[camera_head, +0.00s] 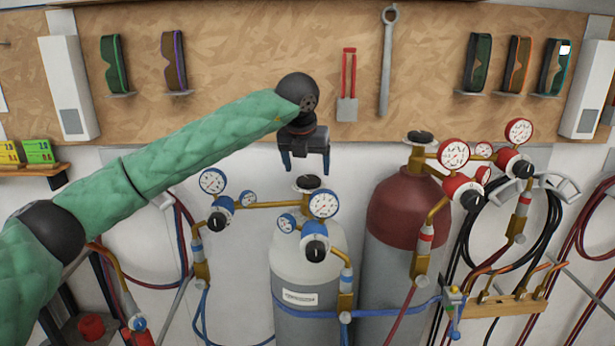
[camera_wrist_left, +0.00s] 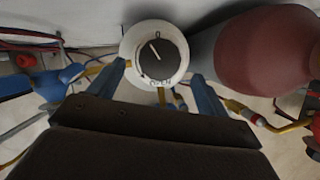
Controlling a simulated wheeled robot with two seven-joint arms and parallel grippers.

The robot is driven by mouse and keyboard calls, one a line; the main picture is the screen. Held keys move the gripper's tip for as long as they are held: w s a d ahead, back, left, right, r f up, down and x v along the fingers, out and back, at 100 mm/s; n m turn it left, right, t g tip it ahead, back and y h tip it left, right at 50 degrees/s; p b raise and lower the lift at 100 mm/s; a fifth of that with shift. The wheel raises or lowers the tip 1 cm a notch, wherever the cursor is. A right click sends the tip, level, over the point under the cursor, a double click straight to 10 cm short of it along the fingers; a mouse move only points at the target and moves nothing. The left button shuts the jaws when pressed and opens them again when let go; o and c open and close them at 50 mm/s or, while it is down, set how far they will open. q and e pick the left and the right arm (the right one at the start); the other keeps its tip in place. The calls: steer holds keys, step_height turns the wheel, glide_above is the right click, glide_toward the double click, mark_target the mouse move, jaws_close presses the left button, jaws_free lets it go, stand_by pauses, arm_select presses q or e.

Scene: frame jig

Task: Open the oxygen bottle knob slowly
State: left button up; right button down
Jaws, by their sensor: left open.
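The oxygen bottle (camera_head: 293,262) is white with a grey lower part and a blue strap, and stands upright in the middle of the head view. Its round black knob (camera_head: 307,183) sits on top. My left gripper (camera_head: 304,168) points down above the knob, open and empty. In the left wrist view its two blue fingers (camera_wrist_left: 156,88) stand on either side of the knob's near edge, apart from it. My right gripper is not in view.
Blue gauges (camera_head: 323,204) and regulators crowd the white bottle's neck. A dark red bottle (camera_head: 402,220) with red gauges (camera_head: 453,153) stands close on the right. Hoses hang at both sides. Goggles (camera_head: 478,62) and tools hang on the board behind.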

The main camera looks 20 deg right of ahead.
arm_select(q)
steer(key=b+v, duration=0.1)
steer(key=v, duration=0.3)
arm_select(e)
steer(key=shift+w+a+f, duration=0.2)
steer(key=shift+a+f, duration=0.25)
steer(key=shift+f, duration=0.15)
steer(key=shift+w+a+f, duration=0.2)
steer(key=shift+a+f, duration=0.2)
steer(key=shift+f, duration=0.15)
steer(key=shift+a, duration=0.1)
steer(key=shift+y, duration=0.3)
